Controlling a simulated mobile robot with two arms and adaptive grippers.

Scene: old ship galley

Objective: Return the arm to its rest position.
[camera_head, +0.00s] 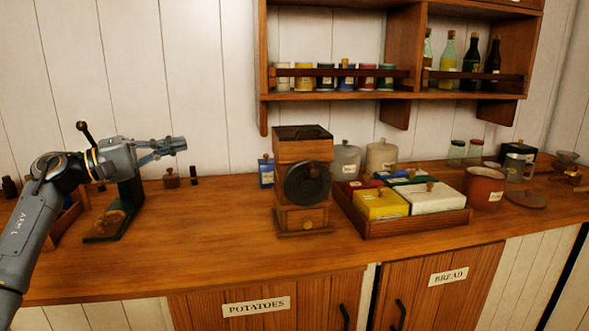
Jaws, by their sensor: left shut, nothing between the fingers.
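My left arm comes in from the left edge, raised above the wooden counter (200,240). My left gripper (184,144) is shut and empty, pointing right in front of the white plank wall. It is apart from the counter and from the things on it. In the picture it overlaps the upper part of a dark green stand (131,200). My right gripper does not show.
A wooden coffee grinder (303,150) stands mid-counter. Right of it is a wooden tray (400,228) with colourful boxes. A brown pot (484,188) stands farther right. Shelves (400,95) hang above with tins and bottles. The counter left of the grinder is mostly clear.

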